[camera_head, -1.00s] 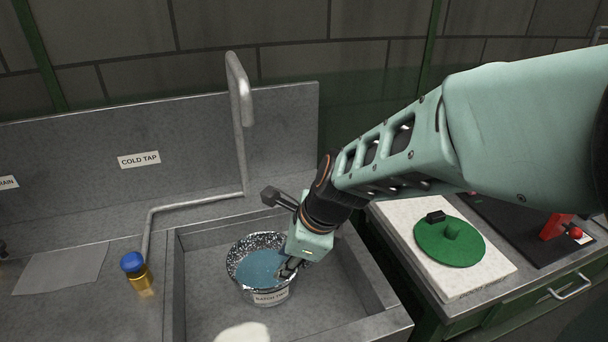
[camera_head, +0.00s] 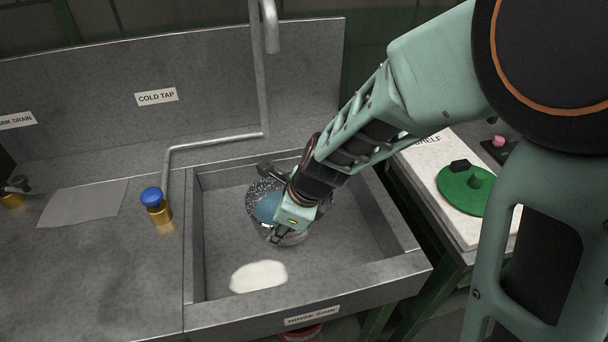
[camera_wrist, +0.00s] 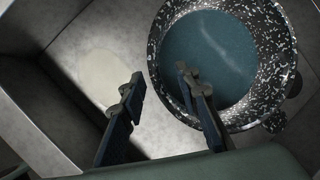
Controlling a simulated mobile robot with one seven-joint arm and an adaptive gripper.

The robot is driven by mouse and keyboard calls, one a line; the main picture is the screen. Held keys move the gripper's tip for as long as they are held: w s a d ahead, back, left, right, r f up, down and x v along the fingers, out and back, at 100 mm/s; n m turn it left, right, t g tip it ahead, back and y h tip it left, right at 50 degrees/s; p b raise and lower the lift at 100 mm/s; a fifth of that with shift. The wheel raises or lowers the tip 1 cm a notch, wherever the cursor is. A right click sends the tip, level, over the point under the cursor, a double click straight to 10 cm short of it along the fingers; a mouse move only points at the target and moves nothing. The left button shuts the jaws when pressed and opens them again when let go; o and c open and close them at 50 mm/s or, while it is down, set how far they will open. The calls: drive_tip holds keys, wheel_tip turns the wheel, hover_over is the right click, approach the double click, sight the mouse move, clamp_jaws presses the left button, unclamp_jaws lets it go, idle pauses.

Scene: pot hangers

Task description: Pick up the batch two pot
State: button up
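The pot (camera_head: 257,192) stands upright in the sink, with a black-and-white speckled inside and blue liquid in it. Its front label is hidden behind my gripper (camera_head: 277,237) in the head view. In the wrist view the pot (camera_wrist: 268,28) fills the upper right. My gripper (camera_wrist: 160,92) is open there, with one finger over the pot's opening and the other outside its rim. The rim passes between the fingers as seen from above. I cannot tell whether either finger touches it.
The rinse sink (camera_head: 345,281) has raised walls around the pot. A pale oval patch (camera_head: 259,276) lies on its floor. A blue-topped tap valve (camera_head: 153,198) stands left, and a pipe and spout (camera_head: 269,25) rise behind. A green disc (camera_head: 468,188) sits on the white shelf at right.

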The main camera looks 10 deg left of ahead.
drive_tip(key=shift+x, duration=0.85)
drive_tip(key=shift+c, duration=0.4)
clamp_jaws()
drive_tip(key=shift+w+r, duration=0.15)
